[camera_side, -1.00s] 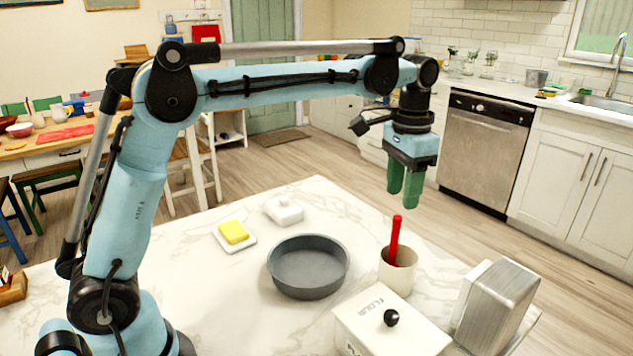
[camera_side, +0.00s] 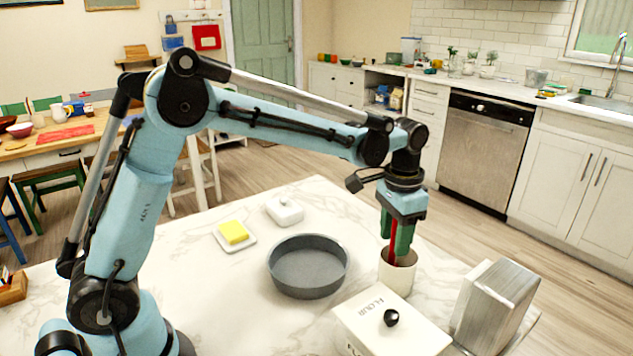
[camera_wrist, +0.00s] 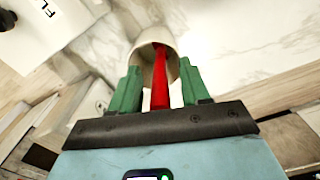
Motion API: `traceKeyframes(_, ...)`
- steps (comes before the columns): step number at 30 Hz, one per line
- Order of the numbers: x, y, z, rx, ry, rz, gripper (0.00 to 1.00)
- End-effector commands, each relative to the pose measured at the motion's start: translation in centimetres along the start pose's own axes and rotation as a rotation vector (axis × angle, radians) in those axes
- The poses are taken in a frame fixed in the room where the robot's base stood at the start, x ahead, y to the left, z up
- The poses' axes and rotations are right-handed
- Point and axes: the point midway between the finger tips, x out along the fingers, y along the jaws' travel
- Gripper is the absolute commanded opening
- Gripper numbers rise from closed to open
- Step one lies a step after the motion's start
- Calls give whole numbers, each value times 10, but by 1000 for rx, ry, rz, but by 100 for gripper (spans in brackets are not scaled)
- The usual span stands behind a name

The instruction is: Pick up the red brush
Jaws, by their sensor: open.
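The red brush (camera_side: 393,255) stands in a cream cup (camera_side: 396,277) on the marble counter, its handle pointing up. My gripper (camera_side: 396,248) is above the cup with its green fingers pointing down around the brush handle. In the wrist view the red brush (camera_wrist: 160,78) runs between the two open fingers (camera_wrist: 162,85), with a gap on each side. The cup (camera_wrist: 146,48) also shows there, beyond the fingertips. The lower end of the brush is hidden inside the cup.
A grey round pan (camera_side: 308,268) is left of the cup. A white flour box (camera_side: 385,325) with a black knob and a metal container (camera_side: 495,305) stand in front.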

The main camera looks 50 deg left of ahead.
Motion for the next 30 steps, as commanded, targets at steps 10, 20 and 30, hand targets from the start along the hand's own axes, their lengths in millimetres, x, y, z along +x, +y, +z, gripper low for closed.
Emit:
traceKeyframes(10,0,0,0,0,0,0,25)
traceKeyframes(20,0,0,0,0,0,0,0)
traceKeyframes(30,-7,0,0,0,0,0,0)
